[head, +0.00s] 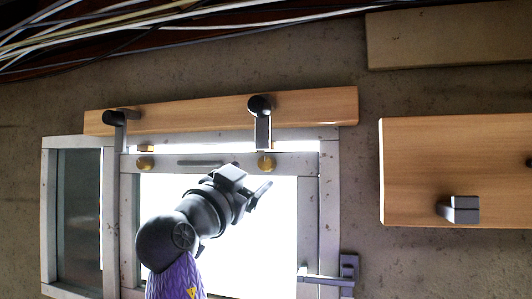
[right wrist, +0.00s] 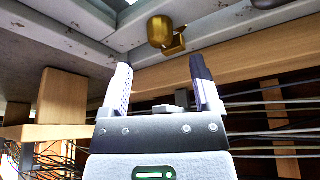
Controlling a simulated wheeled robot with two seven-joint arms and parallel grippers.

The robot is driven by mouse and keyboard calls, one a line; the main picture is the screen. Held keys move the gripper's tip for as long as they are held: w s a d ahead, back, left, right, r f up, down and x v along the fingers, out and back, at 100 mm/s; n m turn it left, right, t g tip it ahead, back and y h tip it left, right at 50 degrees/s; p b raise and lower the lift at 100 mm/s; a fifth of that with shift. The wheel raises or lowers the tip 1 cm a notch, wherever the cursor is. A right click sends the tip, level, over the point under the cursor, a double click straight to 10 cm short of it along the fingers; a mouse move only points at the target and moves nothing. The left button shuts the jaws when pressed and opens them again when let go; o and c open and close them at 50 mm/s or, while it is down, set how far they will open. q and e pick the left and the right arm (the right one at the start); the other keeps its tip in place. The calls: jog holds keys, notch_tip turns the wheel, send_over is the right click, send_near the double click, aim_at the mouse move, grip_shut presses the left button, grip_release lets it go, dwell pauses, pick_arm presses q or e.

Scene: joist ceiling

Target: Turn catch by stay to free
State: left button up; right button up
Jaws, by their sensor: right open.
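Two dark turn catches sit on the wooden board above the window. The right catch (head: 262,125), on the same side as the stay (head: 345,276), points down over the top rail of the window frame (head: 205,163). The left catch (head: 120,130) also hangs down over the frame. The stay is a grey bracket and bar at the window's lower right. My right gripper (head: 248,184) is open and empty, below the right catch and apart from it. In the right wrist view its two fingers (right wrist: 160,90) stand apart below a brass knob (right wrist: 161,31). My left gripper is not in view.
Brass knobs (head: 145,164) (head: 266,163) sit on the top rail. A wooden panel (head: 455,165) with a dark hook-like fitting (head: 458,209) is at the right. Cables (head: 150,18) run along the ceiling. The bright opening around my right arm looks clear.

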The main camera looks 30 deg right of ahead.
aim_at(263, 166)
jog(key=p+x, duration=0.1)
jog(key=x, duration=0.1)
jog(key=p+x, duration=0.1)
jog(key=x, duration=0.2)
jog(key=shift+w+d+r+p, duration=0.1)
jog(key=shift+d+r+p, duration=0.05)
jog(key=shift+r+p, duration=0.2)
jog(key=shift+w+d, duration=0.1)
jog(key=shift+d, duration=0.05)
jog(key=shift+d+f, duration=0.15)
grip_shut()
